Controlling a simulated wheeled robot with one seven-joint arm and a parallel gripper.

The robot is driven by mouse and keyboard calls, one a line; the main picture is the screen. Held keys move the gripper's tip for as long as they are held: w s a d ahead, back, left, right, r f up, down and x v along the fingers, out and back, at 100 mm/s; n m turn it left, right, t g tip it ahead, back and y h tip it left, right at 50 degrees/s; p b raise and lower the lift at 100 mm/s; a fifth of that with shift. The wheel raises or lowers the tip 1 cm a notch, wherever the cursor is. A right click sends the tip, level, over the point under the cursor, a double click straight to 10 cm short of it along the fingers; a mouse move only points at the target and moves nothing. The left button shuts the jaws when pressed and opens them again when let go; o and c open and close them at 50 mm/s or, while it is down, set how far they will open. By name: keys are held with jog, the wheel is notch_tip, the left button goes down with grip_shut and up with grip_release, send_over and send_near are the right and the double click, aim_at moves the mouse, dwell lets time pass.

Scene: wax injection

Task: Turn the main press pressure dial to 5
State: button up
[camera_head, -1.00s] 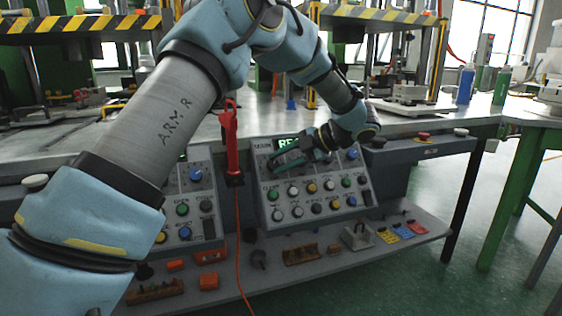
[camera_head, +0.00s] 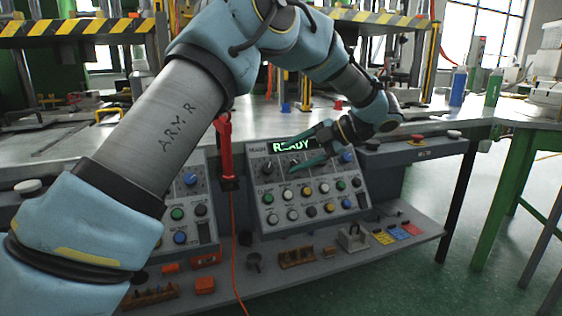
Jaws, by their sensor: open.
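The main press control panel (camera_head: 328,220) slopes toward me at the front of the bench, with a green READY display (camera_head: 292,146) at its top. A dark dial (camera_head: 266,169) is at its upper left and a blue dial (camera_head: 346,157) at its upper right. The labels are too small to read, so I cannot tell which is the pressure dial. My gripper (camera_head: 291,161) reaches in from the right, its teal fingers open and apart in front of the panel's upper middle, below the display. The fingers hide part of the upper row; contact cannot be told.
A second panel (camera_head: 203,228) with a blue dial stands at left, partly behind my arm. A red device (camera_head: 226,150) with a hanging cable is between the panels. A lower shelf (camera_head: 330,262) holds small parts and coloured trays. A red button (camera_head: 417,138) is at right.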

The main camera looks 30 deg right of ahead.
jog(key=shift+v, duration=2.15)
